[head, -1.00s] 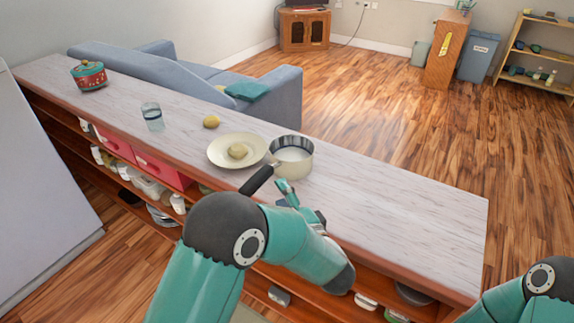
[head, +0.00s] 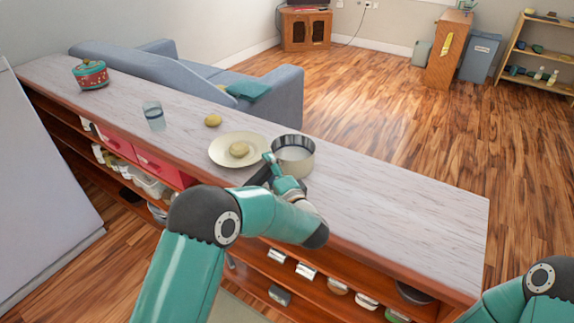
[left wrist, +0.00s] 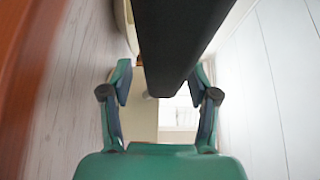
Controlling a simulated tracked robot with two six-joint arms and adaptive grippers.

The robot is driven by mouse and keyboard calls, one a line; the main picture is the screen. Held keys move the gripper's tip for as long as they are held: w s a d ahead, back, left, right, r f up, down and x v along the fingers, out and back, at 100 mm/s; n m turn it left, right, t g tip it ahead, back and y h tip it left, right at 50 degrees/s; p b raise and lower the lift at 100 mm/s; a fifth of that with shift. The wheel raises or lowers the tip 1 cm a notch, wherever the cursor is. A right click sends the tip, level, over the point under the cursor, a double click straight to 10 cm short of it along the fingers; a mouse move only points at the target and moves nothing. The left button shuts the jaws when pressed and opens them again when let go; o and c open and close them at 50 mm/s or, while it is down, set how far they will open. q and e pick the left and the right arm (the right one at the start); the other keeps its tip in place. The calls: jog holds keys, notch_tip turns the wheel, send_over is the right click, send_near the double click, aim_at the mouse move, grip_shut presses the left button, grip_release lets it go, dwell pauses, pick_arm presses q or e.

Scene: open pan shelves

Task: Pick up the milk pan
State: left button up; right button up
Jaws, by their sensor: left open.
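The milk pan (head: 293,160) is a cream pot with a dark band inside its rim, upright on the counter beside the plate. Its black handle points toward the front left and is partly hidden by my gripper. My left gripper (head: 279,178) is at the handle, just in front of the pan. In the left wrist view the black handle (left wrist: 175,45) runs down the middle between the two open fingers of the gripper (left wrist: 160,85), with gaps visible on both sides. Only part of my right arm shows at the lower right; its gripper is out of view.
The counter (head: 410,220) right of the pan is clear.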

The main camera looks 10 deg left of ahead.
pick_arm(q)
grip_shut()
jog(key=shift+r, duration=0.15)
dwell(0.4)
